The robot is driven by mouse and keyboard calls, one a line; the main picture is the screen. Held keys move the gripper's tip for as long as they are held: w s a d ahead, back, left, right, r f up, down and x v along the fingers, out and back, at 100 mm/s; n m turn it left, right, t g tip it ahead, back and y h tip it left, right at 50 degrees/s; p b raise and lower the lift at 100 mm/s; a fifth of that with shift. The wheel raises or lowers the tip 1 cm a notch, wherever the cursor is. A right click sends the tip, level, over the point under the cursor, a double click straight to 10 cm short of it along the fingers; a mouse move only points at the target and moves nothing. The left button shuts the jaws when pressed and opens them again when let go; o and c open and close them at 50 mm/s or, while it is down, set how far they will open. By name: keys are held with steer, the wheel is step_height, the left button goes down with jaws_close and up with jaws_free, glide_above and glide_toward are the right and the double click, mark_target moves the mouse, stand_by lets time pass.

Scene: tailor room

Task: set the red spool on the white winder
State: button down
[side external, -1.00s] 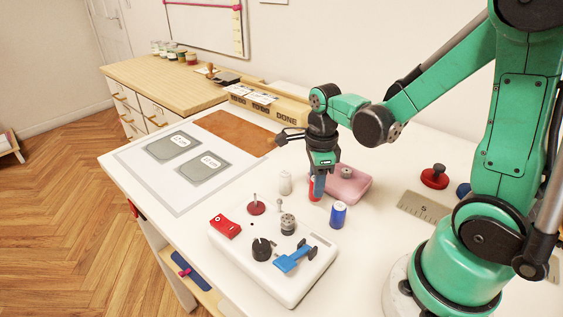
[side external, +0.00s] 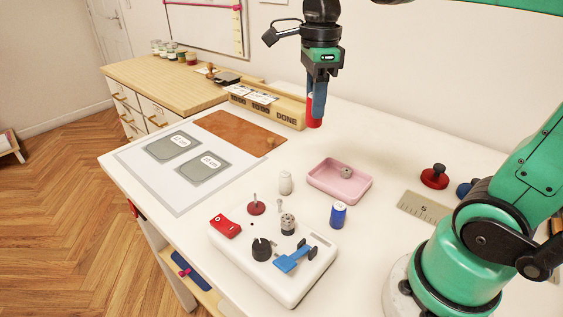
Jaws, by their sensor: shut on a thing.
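My gripper (side external: 317,108) is shut on the red spool (side external: 314,123) and holds it upright, well above the table. The spool is partly hidden by the fingers. The white winder (side external: 286,285) lies at the front of the table. On its top are a thin upright pin on a red disc (side external: 256,207), a red part (side external: 225,226), a grey ridged knob (side external: 288,223), a black knob (side external: 261,249) and a blue lever (side external: 295,259). The spool is apart from the winder, up and behind it in the picture.
A blue spool (side external: 338,214) and a white spool (side external: 285,182) stand close to the winder. A pink tray (side external: 325,188) holds a small grey part (side external: 346,173). A ruler (side external: 421,207) and a red-handled object (side external: 434,177) lie to the right. A DONE box (side external: 266,108) stands behind.

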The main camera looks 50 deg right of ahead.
steer(key=w+a+f+n, duration=0.1)
steer(key=a+f, duration=0.1)
steer(key=a, duration=0.1)
steer(key=w+a+f+n, duration=0.1)
steer(key=w+a+f, duration=0.1)
steer(key=a+f, duration=0.1)
steer(key=w+a+f+n, duration=0.1)
steer(key=a+f+n, duration=0.1)
steer(key=a, duration=0.1)
steer(key=shift+w+a+f, duration=0.3)
steer(key=shift+a+f, duration=0.05)
steer(key=shift+a, duration=0.05)
steer(key=shift+f, duration=2.7)
steer(key=shift+f, duration=0.6)
steer(key=c, duration=0.9)
jaws_free()
steer(key=shift+o, duration=0.2)
step_height(320, 180, up, 11)
